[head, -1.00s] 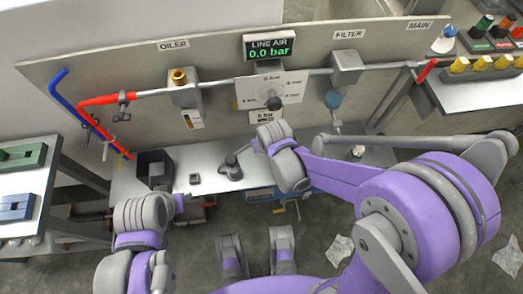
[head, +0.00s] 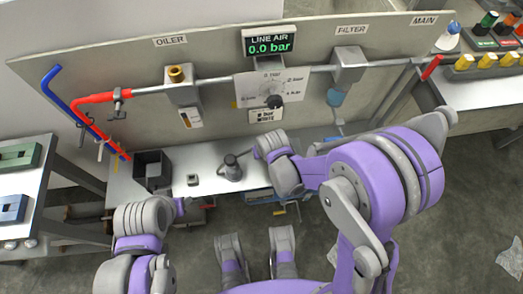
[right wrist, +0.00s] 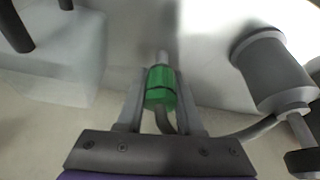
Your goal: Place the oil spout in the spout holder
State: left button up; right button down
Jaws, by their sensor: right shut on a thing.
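In the right wrist view my right gripper (right wrist: 160,100) is shut on a green piece (right wrist: 160,86) with a pale metal tip and a dark bent tube, which looks like the oil spout. In the head view my right wrist is over the bench's right part; the fingers and spout are hidden beneath it. A small grey block with a dark top (head: 193,180) stands on the bench and may be the spout holder; I cannot tell for sure. A dark open box (head: 152,169) stands to its left. My left gripper is hidden below its wrist at lower left.
A grey can-like object (head: 232,168) stands on the bench (head: 212,186) between the small block and my right wrist. Behind is a panel (head: 222,58) with red and blue pipes, an oiler (head: 183,92), a filter (head: 348,64) and a knob. A side table (head: 22,195) is at left.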

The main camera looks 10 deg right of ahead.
jog(key=c, duration=0.6)
grip_release()
jog(key=shift+f, duration=0.1)
jog(key=shift+o, duration=0.2)
jog(key=shift+r, duration=0.2)
jog(key=a+p+v, duration=0.1)
jog(key=p+v, duration=0.3)
jog(key=v, duration=0.8)
jog(key=s+d+r+m, duration=0.2)
jog(key=s+d+r, duration=0.5)
jog(key=s+d, duration=0.3)
jog(key=shift+s+d+r+h, duration=0.2)
jog(key=shift+s+d+h, duration=0.2)
jog(key=shift+s, duration=0.65)
jog(key=shift+o, duration=0.6)
jog(key=shift+s+d+r, duration=0.1)
jog(key=shift+s+d, duration=0.1)
jog(key=shift+s, duration=0.25)
